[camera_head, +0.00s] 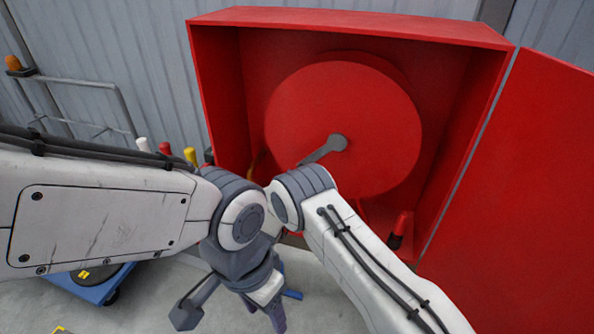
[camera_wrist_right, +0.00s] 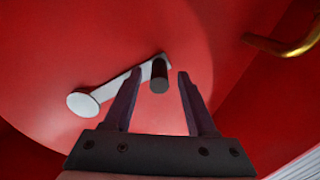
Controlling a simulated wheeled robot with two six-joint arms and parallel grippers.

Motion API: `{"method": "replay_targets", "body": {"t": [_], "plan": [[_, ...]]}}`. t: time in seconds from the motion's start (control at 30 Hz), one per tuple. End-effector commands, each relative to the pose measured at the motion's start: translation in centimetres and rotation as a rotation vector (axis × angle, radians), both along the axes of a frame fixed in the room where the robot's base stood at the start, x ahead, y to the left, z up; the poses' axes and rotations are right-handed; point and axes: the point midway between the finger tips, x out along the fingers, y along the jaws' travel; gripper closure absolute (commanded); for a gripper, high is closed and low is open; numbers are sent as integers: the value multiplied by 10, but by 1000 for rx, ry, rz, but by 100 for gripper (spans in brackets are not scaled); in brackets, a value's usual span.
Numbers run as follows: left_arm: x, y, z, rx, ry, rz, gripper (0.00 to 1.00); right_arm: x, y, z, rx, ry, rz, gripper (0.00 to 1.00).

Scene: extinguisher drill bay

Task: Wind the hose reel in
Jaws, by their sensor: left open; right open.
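The red hose reel (camera_head: 355,115) sits in an open red cabinet (camera_head: 215,85). Its grey crank (camera_head: 322,151) runs down-left from the hub in the head view, and its outer end is hidden behind my arms. In the right wrist view the crank (camera_wrist_right: 118,88) ends in a dark handle (camera_wrist_right: 159,74). My right gripper (camera_wrist_right: 160,74) is open, with the handle showing between its fingertips; I cannot tell whether they touch. That gripper is hidden in the head view. My left gripper (camera_head: 232,312) is open and low over the floor, away from the reel.
A brass pipe (camera_wrist_right: 285,42) curves beside the reel. The cabinet's red door (camera_head: 525,190) stands open on the right. A small red and black item (camera_head: 398,230) is at the cabinet's lower right. A blue wheeled base (camera_head: 98,288) and a grey rail (camera_head: 85,82) are at left.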

Motion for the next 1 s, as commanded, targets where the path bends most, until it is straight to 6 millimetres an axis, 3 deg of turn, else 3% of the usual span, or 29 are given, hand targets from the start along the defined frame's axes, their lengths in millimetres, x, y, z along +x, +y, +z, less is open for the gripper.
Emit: {"method": "replay_targets", "body": {"t": [0.2,0.5,0.53,0.67,1.0], "plan": [[0,0,3,0,0,0,43,19,-8,0,0,1,-2,43],[0,0,3,0,0,0,43,22,-9,0,-1,1,-1,43],[0,0,3,0,0,0,43,22,-9,0,-1,1,-1,51],[0,0,3,0,0,0,43,22,-9,0,-1,1,-1,100],[0,0,3,0,0,0,43,22,-9,0,0,1,0,100]]}}
